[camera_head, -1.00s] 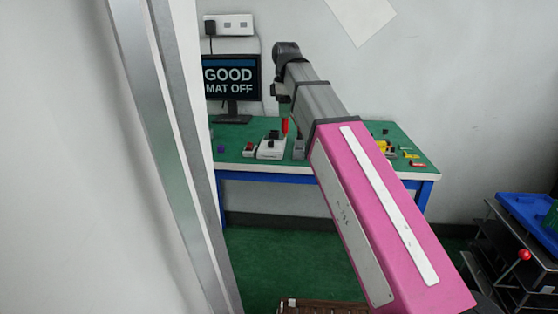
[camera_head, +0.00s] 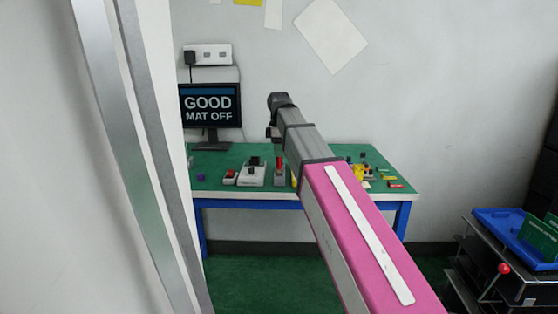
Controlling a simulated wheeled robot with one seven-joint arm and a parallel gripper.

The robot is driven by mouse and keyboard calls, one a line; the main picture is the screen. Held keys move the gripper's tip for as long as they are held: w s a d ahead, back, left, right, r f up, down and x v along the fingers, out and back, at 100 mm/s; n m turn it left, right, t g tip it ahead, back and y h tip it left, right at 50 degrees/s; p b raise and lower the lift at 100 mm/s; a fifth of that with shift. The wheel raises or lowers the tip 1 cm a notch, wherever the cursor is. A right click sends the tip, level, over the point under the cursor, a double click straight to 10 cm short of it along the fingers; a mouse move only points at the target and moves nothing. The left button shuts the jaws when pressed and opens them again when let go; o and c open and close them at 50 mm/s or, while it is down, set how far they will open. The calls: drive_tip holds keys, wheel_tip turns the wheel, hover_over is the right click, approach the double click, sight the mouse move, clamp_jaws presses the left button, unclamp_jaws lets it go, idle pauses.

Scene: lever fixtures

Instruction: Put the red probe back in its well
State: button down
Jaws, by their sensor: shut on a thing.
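The red probe (camera_head: 279,163) shows as a small upright red shape over the bench. It is at the top of a small grey block (camera_head: 280,177), which looks like its well. I cannot tell whether the probe's tip is inside the block or just in front of or above it. My gripper (camera_head: 278,152) is shut on the upper part of the probe, at the far end of my grey and pink arm. The fingers are small and partly hidden by the arm.
The green-topped bench (camera_head: 220,163) also holds a white box with a black top (camera_head: 252,173), a small red-topped box (camera_head: 230,177) and several yellow and red pieces at right. A monitor (camera_head: 210,105) reads "GOOD MAT OFF". A trolley with a blue tray (camera_head: 485,222) stands at right.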

sight(279, 169)
drive_tip(key=shift+f, duration=1.9)
drive_tip(key=shift+f, duration=0.1)
drive_tip(key=c, duration=1)
unclamp_jaws()
wheel_tip(279, 169, up, 12)
drive_tip(key=shift+r, duration=0.15)
